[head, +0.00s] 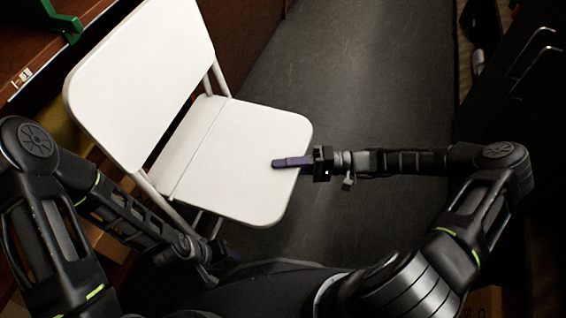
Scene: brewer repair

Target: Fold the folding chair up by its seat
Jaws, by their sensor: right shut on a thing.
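The white folding chair stands unfolded, with its backrest (140,75) at the upper left and its flat seat (225,155) reaching right. Part of its frame and legs shows below and behind the seat. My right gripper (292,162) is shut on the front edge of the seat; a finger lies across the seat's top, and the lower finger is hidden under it. My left gripper (222,262) is low in front of the chair, near my body. It is dark and partly hidden, so its jaws cannot be made out.
A dark grey floor (375,80) lies open behind and right of the seat. A brown wooden cabinet (30,45) with a green object (62,22) stands close at the left. Black cabinets with metal handles (530,50) stand at the right.

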